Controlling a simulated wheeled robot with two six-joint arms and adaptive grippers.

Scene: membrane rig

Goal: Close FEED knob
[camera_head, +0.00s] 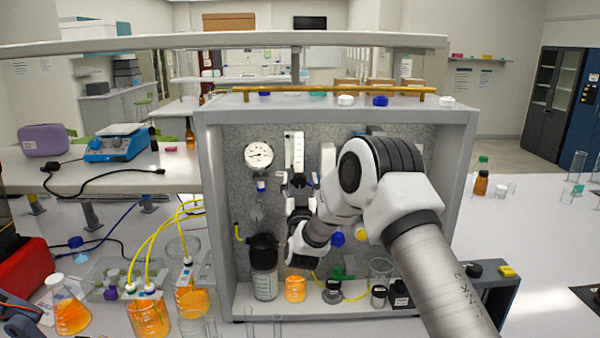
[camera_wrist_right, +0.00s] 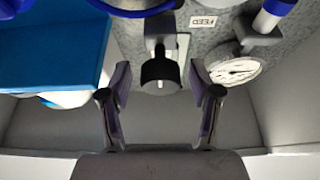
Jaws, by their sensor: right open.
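The black knob (camera_wrist_right: 160,76) with a white mark shows in the right wrist view, on a grey fitting of the panel. The FEED label (camera_wrist_right: 203,21) is on the panel close to it. My right gripper (camera_wrist_right: 160,88) is open, with one finger on each side of the knob and a visible gap to both. In the head view my right gripper (camera_head: 298,190) is in front of the rig panel (camera_head: 225,135), below the flow tube (camera_head: 294,150), and hides the knob. My left gripper is not in view.
A pressure gauge (camera_head: 259,155) is left of the gripper, and it also shows close by in the wrist view (camera_wrist_right: 233,72). A blue block (camera_wrist_right: 50,45) is on the other side. A dark-capped bottle (camera_head: 264,275) and an orange beaker (camera_head: 295,289) stand below.

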